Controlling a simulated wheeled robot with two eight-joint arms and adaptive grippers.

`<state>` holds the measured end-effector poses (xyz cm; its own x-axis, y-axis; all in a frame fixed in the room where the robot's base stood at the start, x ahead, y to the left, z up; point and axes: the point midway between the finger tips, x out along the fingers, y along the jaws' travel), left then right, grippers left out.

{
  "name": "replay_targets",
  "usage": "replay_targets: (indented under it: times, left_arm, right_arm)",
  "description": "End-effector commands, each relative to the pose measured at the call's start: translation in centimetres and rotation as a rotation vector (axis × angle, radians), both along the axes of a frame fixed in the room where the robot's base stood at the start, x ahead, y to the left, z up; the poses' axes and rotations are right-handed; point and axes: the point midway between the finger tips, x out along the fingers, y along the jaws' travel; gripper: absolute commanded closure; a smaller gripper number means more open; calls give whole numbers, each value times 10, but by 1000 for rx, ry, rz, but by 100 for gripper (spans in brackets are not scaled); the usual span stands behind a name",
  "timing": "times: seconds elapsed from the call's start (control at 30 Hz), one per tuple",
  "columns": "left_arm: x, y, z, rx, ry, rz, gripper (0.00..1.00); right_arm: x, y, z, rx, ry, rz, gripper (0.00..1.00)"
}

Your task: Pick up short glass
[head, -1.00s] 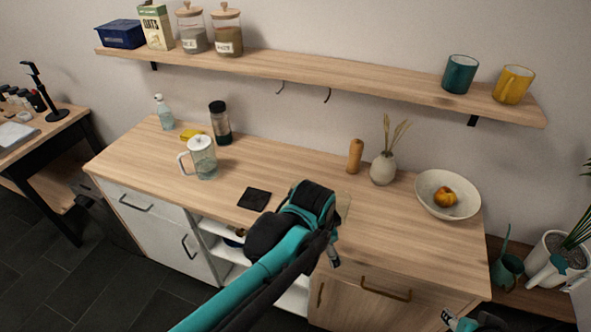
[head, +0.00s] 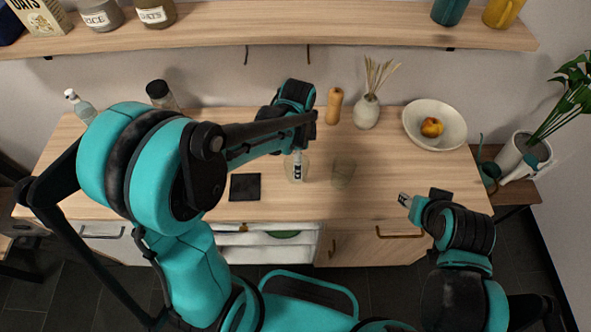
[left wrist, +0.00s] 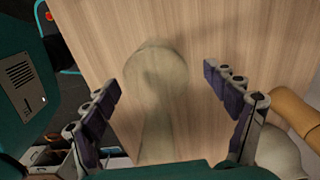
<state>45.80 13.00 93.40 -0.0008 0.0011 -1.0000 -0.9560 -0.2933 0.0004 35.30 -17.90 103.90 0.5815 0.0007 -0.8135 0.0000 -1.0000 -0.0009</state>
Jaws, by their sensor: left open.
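Two clear glasses stand on the wooden counter (head: 385,165) in the head view. One glass (head: 306,168) is at my left gripper (head: 297,166), whose fingers point down and overlap it. The other glass (head: 343,173) stands just to its right. I cannot tell for sure which is shorter. In the left wrist view my left gripper (left wrist: 166,118) is open, fingers wide apart. A faint, see-through glass (left wrist: 155,75) shows between and beyond the fingers; contact is not visible. My right gripper (head: 405,200) is over the counter's front right, apart from both glasses; its jaws are too small to read.
A dark square coaster (head: 245,187) lies left of the glasses. A wooden mill (head: 334,105), a vase with dry stems (head: 366,112) and a bowl (head: 435,125) with fruit stand behind and right. A shelf (head: 300,25) runs above. My left arm hides the counter's left part.

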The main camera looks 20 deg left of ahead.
Motion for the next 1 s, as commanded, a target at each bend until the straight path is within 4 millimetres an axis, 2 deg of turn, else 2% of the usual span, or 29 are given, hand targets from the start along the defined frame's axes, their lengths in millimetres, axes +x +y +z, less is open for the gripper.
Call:
replay_targets:
  times: [0.27, 0.5, 0.53, 0.57, 0.77, 1.0]
  left_arm:
    - [-4, -1, -43, 0, -1, 2, 14]
    - [-4, -1, -45, 0, -1, 2, 14]
    - [-4, -1, -45, 0, -1, 2, 16]
    - [-4, -1, -45, 0, -1, 2, 24]
    - [-4, -1, -45, 0, -1, 2, 77]
    - [-4, -1, -45, 0, 0, 2, 77]
  right_arm:
    - [0, 0, -22, 0, 0, 0, 60]
    - [0, 0, -21, 0, 0, 0, 60]
    - [0, 0, -21, 0, 0, 0, 60]
    - [0, 0, -21, 0, 0, 0, 60]
    - [0, 0, -21, 0, 0, 0, 60]
    - [0, 0, -21, 0, 0, 0, 60]
